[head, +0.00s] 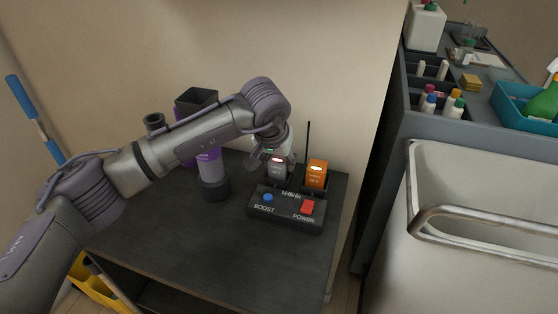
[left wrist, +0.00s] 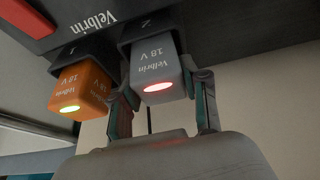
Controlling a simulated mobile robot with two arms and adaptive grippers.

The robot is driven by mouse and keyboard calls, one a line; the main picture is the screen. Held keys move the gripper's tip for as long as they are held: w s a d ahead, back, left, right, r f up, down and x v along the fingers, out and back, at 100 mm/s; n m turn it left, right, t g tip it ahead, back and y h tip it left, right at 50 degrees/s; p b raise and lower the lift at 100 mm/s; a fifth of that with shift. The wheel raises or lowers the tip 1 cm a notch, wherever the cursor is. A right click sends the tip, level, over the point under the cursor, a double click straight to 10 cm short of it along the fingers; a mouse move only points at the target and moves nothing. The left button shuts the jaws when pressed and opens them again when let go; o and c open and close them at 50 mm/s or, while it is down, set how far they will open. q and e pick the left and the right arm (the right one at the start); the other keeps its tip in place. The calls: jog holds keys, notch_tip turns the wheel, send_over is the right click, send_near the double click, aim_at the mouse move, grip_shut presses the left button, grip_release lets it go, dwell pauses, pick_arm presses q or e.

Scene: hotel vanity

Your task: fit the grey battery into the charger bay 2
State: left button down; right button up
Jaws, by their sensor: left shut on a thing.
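The grey battery (head: 277,170) is upright at the left bay of the black charger (head: 285,212). In the left wrist view the grey battery (left wrist: 157,72) has its far end inside the dark sleeve of bay 2 (left wrist: 146,28), and a red light glows on its near end. How deep it sits I cannot tell. My left gripper (head: 274,157) is shut on the grey battery, with one finger on each side in the left wrist view (left wrist: 163,107). An orange battery (head: 316,173) stands in bay 1 (left wrist: 84,50), its light yellowish.
The charger stands on a dark cabinet top (head: 180,225), with a blue BOOST button and a red POWER switch on its front. A purple and grey cylindrical device (head: 211,170) stands to the left. A thin black rod (head: 308,140) rises behind the charger. A cart (head: 470,135) stands right.

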pick_arm(q)
jog(key=shift+s+f, duration=0.1)
jog(key=c, duration=0.5)
grip_release()
jog(key=v, duration=1.2)
